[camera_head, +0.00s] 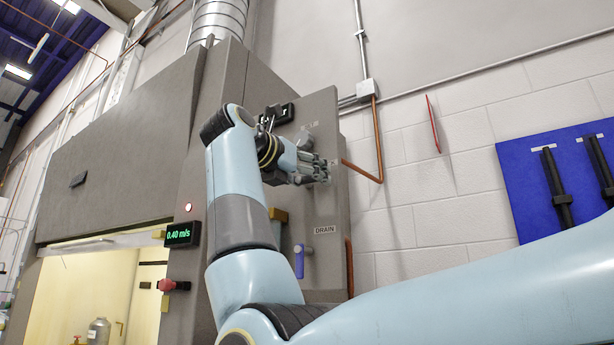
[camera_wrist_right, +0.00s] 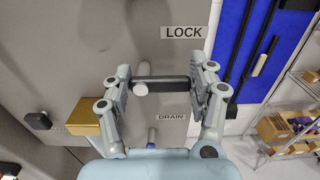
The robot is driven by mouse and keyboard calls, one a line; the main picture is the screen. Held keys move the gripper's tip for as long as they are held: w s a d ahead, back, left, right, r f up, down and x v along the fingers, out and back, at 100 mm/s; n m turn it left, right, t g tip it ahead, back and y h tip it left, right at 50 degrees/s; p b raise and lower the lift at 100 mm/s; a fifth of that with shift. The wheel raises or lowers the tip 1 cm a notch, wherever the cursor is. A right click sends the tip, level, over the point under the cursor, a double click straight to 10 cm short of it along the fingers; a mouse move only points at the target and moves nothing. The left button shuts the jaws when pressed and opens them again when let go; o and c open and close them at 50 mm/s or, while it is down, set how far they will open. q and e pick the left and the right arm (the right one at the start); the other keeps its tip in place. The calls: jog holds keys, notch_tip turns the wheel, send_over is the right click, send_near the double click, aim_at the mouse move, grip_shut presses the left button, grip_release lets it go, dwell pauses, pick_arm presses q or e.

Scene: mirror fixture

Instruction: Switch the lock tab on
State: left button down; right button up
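In the right wrist view, a dark horizontal bar (camera_wrist_right: 168,80) with a pale round knob (camera_wrist_right: 140,88) sits below the LOCK label (camera_wrist_right: 183,32) on the grey panel; it appears to be the lock tab. My right gripper (camera_wrist_right: 164,77) has its fingers spread, one toward each end of the bar. I cannot tell whether they touch it. In the head view my right gripper (camera_head: 318,170) is up against the side panel and hides the bar. My left gripper is in neither view.
The DRAIN label (camera_wrist_right: 171,118) and a blue handle (camera_head: 299,262) are below. A brass block (camera_wrist_right: 84,117) juts out left of my gripper. A speed display (camera_head: 183,234) and a red knob (camera_head: 172,285) are on the cabinet front. A blue tool board (camera_head: 520,170) hangs at right.

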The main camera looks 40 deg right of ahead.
aim_at(307, 135)
jog(key=o, duration=0.4)
jog(key=shift+o, duration=0.2)
notch_tip(307, 135, up, 10)
dwell(0.8)
